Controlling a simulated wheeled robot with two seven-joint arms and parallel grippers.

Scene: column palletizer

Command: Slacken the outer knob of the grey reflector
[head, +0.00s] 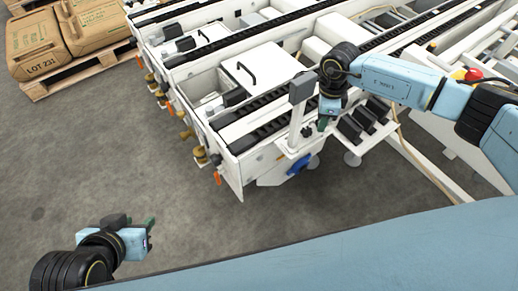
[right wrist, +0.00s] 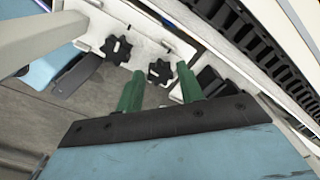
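A dark grey box-shaped head (head: 302,87), perhaps the grey reflector, stands on a white post at the conveyor end. In the right wrist view, two black star knobs sit on white metal: one at the left (right wrist: 117,48) and one nearer the middle (right wrist: 159,70). Which is the outer knob I cannot tell. My right gripper (head: 323,124) is beside the post. In the right wrist view its green fingers (right wrist: 160,69) are apart, with the middle knob showing between their tips; contact is not visible. My left gripper (head: 140,223) is over the floor, fingers apart, empty.
White conveyors with black roller tracks (head: 262,133) fill the middle and right. Dark angled blocks (head: 356,122) sit just right of my right gripper. A pallet (head: 78,73) with brown sacks (head: 100,22) is at upper left. The grey floor (head: 90,150) at left is clear.

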